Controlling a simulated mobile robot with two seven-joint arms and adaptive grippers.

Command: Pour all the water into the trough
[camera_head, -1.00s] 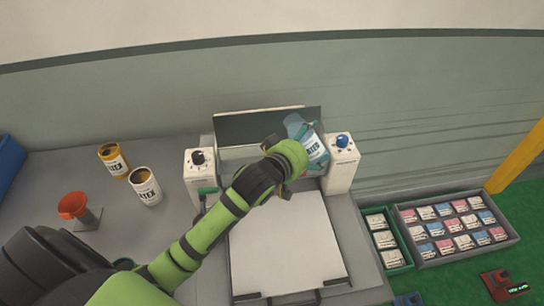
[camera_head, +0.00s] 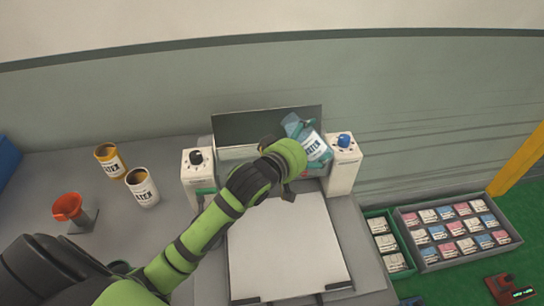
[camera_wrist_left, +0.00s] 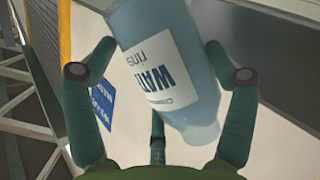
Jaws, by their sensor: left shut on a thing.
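A clear bluish bottle with a white WATER label (camera_head: 316,147) is tilted, its upper end leaning left, at the right part of the machine between two white knob posts. My left gripper (camera_head: 300,137) is shut on it; the forearm hides part of the machine below. What looks like the trough (camera_head: 235,153) is a pale-fronted recess below a dark back panel, partly hidden by my arm. Whether water flows cannot be seen. My right gripper is not in view.
A white flat plate (camera_head: 290,245) lies in front of the machine. The posts carry a black knob (camera_head: 196,157) and a blue knob (camera_head: 344,140). Trays of small packs (camera_head: 460,262) are right.

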